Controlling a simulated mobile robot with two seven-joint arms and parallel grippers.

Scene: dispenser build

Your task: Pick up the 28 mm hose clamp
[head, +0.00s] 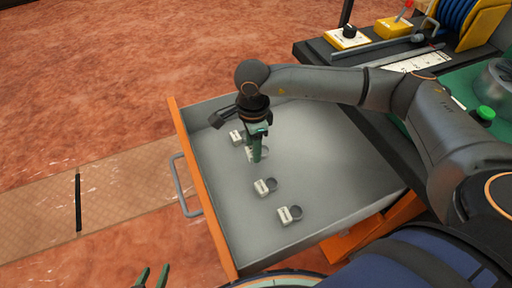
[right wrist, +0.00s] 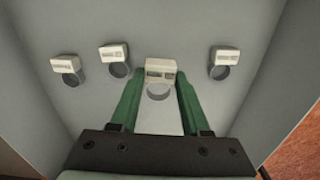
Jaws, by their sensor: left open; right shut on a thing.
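Several grey ring clamps with white label tags lie in the open drawer (head: 330,160). The label print is too small to read, so I cannot tell by label which is 28 mm. My right gripper (head: 257,158) points down into the drawer and is shut on one hose clamp (right wrist: 160,72), its green fingers at the sides of the white tag. In the head view this clamp (head: 249,154) is partly hidden by the fingers. I cannot tell whether it touches the drawer floor. My left gripper (head: 151,277) is open and empty at the bottom edge, outside the drawer.
Other clamps stand nearby: one behind (head: 236,137), one in front (head: 264,187) and one nearest (head: 290,215). The drawer has an orange front (head: 205,190) with a grey handle (head: 184,185). A dark bench top (head: 320,50) with tools and a blue hose coil lies behind. The drawer's right part is empty.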

